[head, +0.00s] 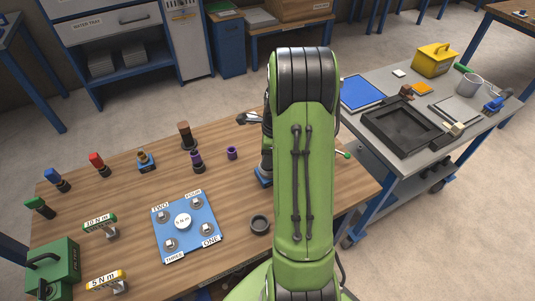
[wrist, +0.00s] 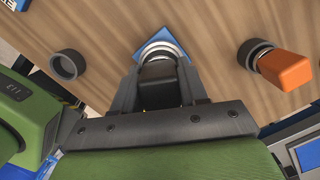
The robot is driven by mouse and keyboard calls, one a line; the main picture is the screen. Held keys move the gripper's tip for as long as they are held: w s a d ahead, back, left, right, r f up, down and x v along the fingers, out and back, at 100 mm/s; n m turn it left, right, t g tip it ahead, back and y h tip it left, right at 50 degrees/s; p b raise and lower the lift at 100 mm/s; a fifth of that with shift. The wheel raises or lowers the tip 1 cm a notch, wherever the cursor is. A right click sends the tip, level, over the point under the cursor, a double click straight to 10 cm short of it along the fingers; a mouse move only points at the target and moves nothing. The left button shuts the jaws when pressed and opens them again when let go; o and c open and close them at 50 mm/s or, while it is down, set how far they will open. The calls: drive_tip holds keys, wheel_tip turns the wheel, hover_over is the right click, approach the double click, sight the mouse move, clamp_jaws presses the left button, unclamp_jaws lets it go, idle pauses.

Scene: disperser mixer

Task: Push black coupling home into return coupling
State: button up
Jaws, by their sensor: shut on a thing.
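My gripper (wrist: 160,84) is shut on the black coupling (wrist: 157,72), a dark block between the two grey fingers in the wrist view. Just beyond it are pale silver rings (wrist: 157,47) on a blue base (wrist: 177,32), which look like the return coupling. The black coupling overlaps the rings in the picture; I cannot tell how far it sits inside them. In the head view my green arm hides the gripper and the black coupling. Only an edge of a blue base (head: 263,181) shows beside the arm.
A black ring (wrist: 63,65) stands left of the gripper in the wrist view. An orange-ended black part (wrist: 285,70) stands right. In the head view, a blue numbered plate (head: 185,245), torque tools and coloured couplings occupy the wooden table's left. A grey cart (head: 362,123) stands right.

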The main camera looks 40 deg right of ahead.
drive_tip(key=shift+f, duration=0.4)
drive_tip(key=o, duration=1.3)
drive_tip(key=shift+r, duration=0.1)
drive_tip(key=shift+r, duration=0.1)
drive_tip(key=r+p, duration=0.1)
drive_tip(key=r, duration=0.4)
drive_tip(key=s+d+r+p, duration=0.1)
drive_tip(key=r, duration=0.4)
drive_tip(key=r+p, duration=0.2)
drive_tip(key=r, duration=0.3)
drive_tip(key=shift+s+d+r, duration=0.2)
drive_tip(key=shift+s+d, duration=0.1)
drive_tip(key=shift+s, duration=0.05)
